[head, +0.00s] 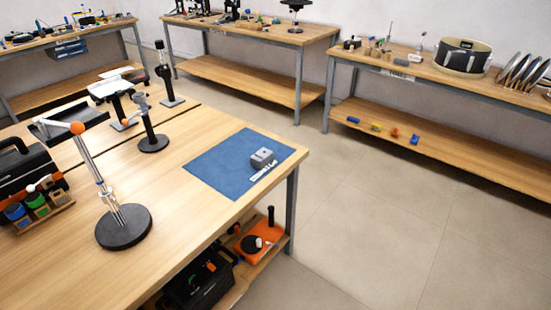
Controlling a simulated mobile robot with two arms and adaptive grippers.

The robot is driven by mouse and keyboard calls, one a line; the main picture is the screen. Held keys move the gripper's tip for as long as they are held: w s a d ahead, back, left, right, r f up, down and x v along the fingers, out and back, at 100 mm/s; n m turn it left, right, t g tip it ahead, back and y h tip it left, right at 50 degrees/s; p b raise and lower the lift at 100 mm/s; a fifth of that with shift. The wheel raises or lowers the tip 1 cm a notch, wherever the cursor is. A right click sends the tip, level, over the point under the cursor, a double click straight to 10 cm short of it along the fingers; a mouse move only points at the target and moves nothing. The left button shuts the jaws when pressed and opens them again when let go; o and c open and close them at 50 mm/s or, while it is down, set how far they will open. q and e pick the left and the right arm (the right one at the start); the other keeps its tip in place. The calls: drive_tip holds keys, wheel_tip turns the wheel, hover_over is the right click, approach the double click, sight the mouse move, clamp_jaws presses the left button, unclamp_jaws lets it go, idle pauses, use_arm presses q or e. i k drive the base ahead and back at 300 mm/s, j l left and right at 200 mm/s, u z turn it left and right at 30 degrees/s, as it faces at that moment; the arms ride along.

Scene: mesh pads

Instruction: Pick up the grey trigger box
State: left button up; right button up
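The grey trigger box (263,159) is a small grey block with a dark spot on its top. It sits on a blue mat (222,165) near the right corner of the wooden workbench (180,215). A small white strip-like item (263,171) lies on the mat just in front of the box. Neither of my grippers shows in the head view.
A lamp-like stand with a round black base (124,228) and a smaller stand (153,143) are left of the mat. A black case and small bins (38,204) stand at far left. Other benches line the wall. Floor (400,230) right of the bench is clear.

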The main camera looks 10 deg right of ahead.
sight(263, 157)
drive_tip(key=z, duration=0.15)
drive_tip(key=l+u, duration=0.15)
drive_tip(key=u, duration=0.3)
drive_tip(key=i+l+u, duration=0.1)
drive_tip(key=u, duration=0.3)
drive_tip(key=i+l+u, duration=0.1)
drive_tip(key=l+u, duration=0.3)
drive_tip(key=l, duration=0.85)
drive_tip(key=k+l+u, duration=0.1)
drive_tip(key=l+u, duration=0.35)
drive_tip(key=l, duration=0.75)
